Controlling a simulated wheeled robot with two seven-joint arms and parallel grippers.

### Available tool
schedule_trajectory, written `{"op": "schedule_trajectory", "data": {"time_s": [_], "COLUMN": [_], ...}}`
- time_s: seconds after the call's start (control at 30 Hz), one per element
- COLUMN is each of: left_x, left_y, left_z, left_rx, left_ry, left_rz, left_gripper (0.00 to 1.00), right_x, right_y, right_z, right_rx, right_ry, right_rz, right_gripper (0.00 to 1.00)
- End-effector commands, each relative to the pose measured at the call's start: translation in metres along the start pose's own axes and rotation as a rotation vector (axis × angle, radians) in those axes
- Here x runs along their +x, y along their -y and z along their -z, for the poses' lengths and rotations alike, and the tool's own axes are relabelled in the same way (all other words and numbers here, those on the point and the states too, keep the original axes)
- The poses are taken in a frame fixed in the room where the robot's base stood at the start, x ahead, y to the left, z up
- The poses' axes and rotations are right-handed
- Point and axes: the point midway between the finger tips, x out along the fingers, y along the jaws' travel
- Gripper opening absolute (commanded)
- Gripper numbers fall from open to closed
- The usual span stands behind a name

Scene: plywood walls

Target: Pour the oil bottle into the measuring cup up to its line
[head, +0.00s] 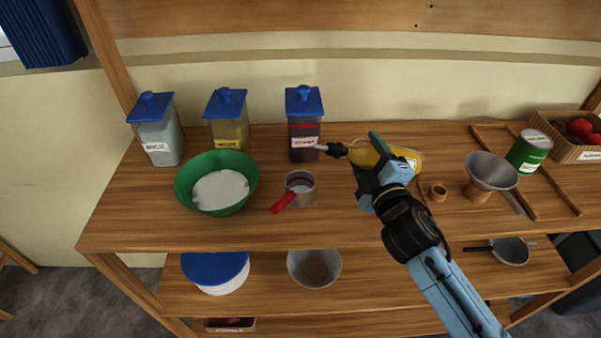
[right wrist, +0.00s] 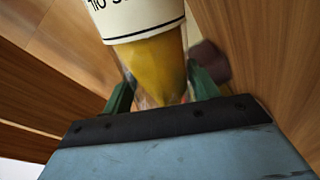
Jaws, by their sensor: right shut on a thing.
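The oil bottle (head: 408,156) is yellow with a white label and a dark pouring spout. My right gripper (head: 374,151) is shut on it and holds it tilted nearly level, with its spout pointing left. The bottle also shows in the right wrist view (right wrist: 158,60) between the green fingers (right wrist: 158,88). The measuring cup (head: 300,190) is a small grey cup with a red handle, standing on the wooden shelf below and left of the spout. The spout tip is apart from the cup, up and to the right of its rim. No stream of oil is visible. My left gripper is not in view.
Jars with blue lids (head: 306,132) stand along the back. A green bowl (head: 216,208) with white contents is left of the cup. A funnel (head: 491,172), a green can (head: 528,152) and a crate (head: 566,150) are on the right. The shelf front near the cup is clear.

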Motion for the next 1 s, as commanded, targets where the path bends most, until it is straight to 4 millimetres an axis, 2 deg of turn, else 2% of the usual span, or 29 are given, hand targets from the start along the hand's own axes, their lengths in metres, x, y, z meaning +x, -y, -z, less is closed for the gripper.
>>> {"op": "schedule_trajectory", "data": {"time_s": [1.0], "left_x": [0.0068], "left_y": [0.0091], "left_z": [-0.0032], "left_rx": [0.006], "left_ry": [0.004], "left_rz": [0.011], "left_gripper": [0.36], "right_x": [0.0004], "right_y": [0.0029], "right_z": [-0.0042], "right_rx": [-0.064], "right_ry": [-0.003], "right_rz": [-0.005], "right_gripper": [0.16]}}
